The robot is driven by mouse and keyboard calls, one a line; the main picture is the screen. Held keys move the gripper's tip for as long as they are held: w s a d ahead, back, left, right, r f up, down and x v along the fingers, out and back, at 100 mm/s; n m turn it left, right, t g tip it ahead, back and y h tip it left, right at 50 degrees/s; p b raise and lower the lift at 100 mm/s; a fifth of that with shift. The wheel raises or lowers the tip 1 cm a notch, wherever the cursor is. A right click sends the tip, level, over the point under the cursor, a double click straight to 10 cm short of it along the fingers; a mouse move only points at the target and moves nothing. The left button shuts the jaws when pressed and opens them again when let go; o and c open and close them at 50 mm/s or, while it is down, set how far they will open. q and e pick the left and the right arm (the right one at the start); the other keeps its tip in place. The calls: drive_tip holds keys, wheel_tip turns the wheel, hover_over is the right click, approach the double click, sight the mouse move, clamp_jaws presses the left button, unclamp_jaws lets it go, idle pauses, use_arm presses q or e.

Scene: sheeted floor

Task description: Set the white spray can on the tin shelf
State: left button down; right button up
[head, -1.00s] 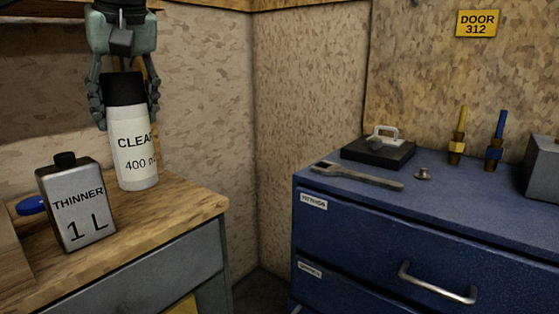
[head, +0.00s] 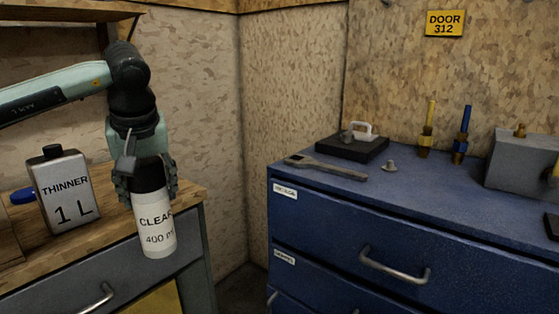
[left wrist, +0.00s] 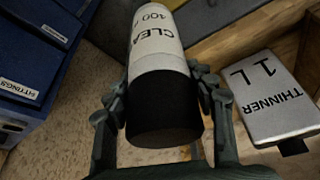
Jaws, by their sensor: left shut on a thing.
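The white spray can (head: 155,232), with a black cap and a "CLEAR 400" label, is held in my left gripper (head: 147,186). The fingers close around its capped upper end from above. The can hangs slightly tilted, in front of the wooden bench's edge in the head view. In the left wrist view the can (left wrist: 155,55) lies between the two fingers (left wrist: 160,95), cap toward the camera. A wooden wall shelf (head: 60,8) shows at the upper left; I cannot tell whether it is the tin shelf. My right gripper is not in view.
A grey thinner tin (head: 68,190) stands on the wooden bench (head: 115,212), left of the can, with a blue round thing (head: 23,196) behind it. A blue drawer cabinet (head: 330,225) at right holds a wrench (head: 325,168), a black block (head: 352,148) and other tools.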

sight(161, 247)
use_arm(q)
drive_tip(key=s+f, duration=0.1)
drive_tip(key=f, duration=0.2)
drive_tip(key=s+d+f+m, duration=0.1)
drive_tip(key=f, duration=0.2)
drive_tip(key=s+f+m, duration=0.1)
drive_tip(key=f, duration=0.3)
drive_tip(key=shift+d+h, duration=0.35)
drive_tip(key=shift+h, duration=0.05)
drive_tip(key=s+d+f+m+h, duration=0.1)
drive_tip(key=s+d+f+m, duration=0.2)
drive_tip(key=s+f, duration=0.3)
wheel_tip(161, 247, down, 3)
drive_tip(key=shift+s+d+t, duration=0.3)
drive_tip(key=shift+s+d, duration=0.1)
drive_tip(key=shift+a, duration=0.1)
